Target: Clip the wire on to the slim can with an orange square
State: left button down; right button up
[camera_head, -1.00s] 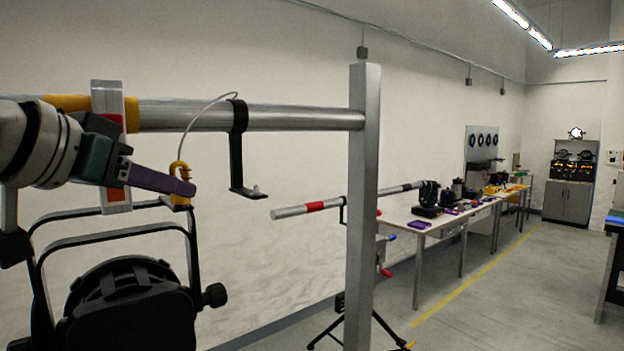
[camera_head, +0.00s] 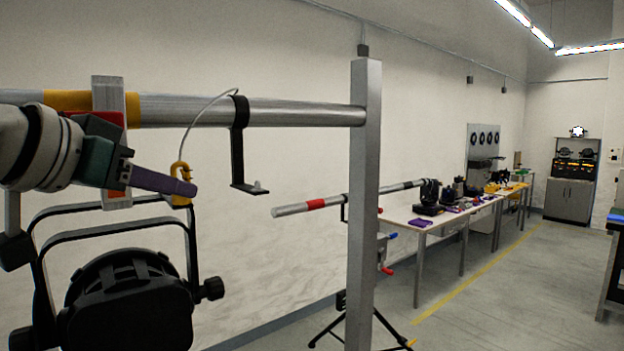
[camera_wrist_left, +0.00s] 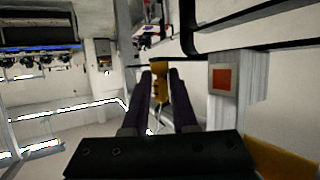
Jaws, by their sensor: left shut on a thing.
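A black can (camera_head: 128,305) hangs at the lower left in the head view, under a black yoke (camera_head: 75,243). A grey upright strip (camera_head: 107,92) with an orange-red patch stands above it, partly hidden by my arm. The orange square (camera_wrist_left: 223,79) shows clearly in the left wrist view. My left gripper (camera_head: 188,187), with purple fingers, is shut on a yellow clip (camera_head: 181,170), also between the fingers in the wrist view (camera_wrist_left: 159,72). A thin white wire (camera_head: 196,118) runs from the clip to the bar. The clip overlaps the yoke's upper corner; I cannot tell whether they touch.
A grey horizontal bar (camera_head: 290,113) carries a black hook bracket (camera_head: 238,160) and ends at a grey post (camera_head: 363,220). Another bar (camera_head: 320,203) lies behind. A long table (camera_head: 405,215) with equipment stands farther right; the floor (camera_head: 510,290) there is mostly clear.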

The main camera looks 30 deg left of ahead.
pick_arm(q)
jog(key=shift+d+f, duration=0.1)
jog(key=shift+f, duration=0.35)
jog(key=c, duration=1.1)
grip_release()
jog(key=o, duration=0.5)
jog(key=shift+r, duration=0.2)
jog(key=shift+s, duration=0.1)
jog(key=p+v, duration=1)
